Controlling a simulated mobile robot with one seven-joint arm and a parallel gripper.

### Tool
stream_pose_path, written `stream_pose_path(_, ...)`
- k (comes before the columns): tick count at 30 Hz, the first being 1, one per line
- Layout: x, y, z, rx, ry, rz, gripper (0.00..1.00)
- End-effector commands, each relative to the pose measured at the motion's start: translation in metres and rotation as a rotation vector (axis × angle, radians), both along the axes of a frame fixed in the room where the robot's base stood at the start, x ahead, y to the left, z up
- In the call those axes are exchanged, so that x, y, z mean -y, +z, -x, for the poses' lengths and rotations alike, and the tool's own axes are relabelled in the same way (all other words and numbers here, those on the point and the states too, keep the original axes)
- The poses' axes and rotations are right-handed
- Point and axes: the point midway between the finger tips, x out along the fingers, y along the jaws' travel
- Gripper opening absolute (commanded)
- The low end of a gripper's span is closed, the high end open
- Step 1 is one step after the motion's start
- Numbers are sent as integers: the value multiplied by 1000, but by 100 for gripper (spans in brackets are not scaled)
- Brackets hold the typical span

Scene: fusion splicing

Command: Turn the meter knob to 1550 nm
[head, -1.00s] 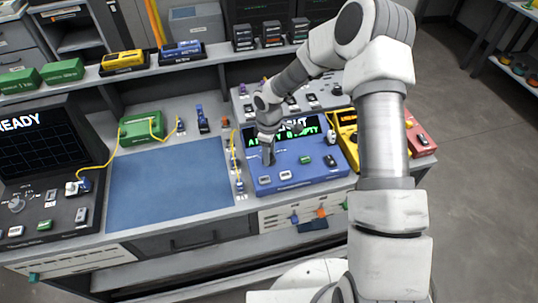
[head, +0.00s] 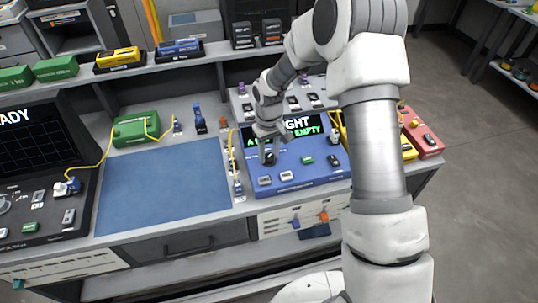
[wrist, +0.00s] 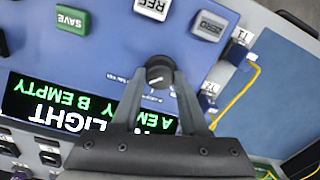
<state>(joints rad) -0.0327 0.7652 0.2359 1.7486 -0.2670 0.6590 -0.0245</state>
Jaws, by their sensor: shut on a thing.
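The meter is a blue box (head: 310,174) on the bench in the head view, with a dark display of green and white text that includes "EMPTY". Its knob (wrist: 159,70) is small, round and black, with a pale pointer line on its face. The knob's scale labels are too small to read. My gripper (wrist: 161,76) comes down over the meter, and its two dark fingers are shut on the knob from both sides. In the head view, my gripper (head: 269,152) is at the meter's left part, and the wrist partly covers the display.
Beside the knob are a green SAVE button (wrist: 71,18), a REF button (wrist: 153,7) and a grey ZERO button (wrist: 208,26). Ports with a yellow fibre (wrist: 245,88) lie close by. A blue mat (head: 165,182) is left of the meter, clear on top.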

Motion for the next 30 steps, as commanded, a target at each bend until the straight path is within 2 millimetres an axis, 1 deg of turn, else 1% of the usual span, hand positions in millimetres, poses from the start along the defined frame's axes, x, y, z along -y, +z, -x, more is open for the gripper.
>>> stream_pose_path(6,0,1,0,1,-35,0,0)
stream_pose_path(18,0,1,0,1,-41,0,0)
stream_pose_path(19,0,1,0,1,-41,0,49)
stream_pose_path(21,0,1,0,1,-41,0,62)
stream_pose_path(23,0,1,0,1,-40,0,73)
stream_pose_path(24,0,1,0,1,-40,0,74)
stream_pose_path(30,0,0,0,0,-39,0,74)
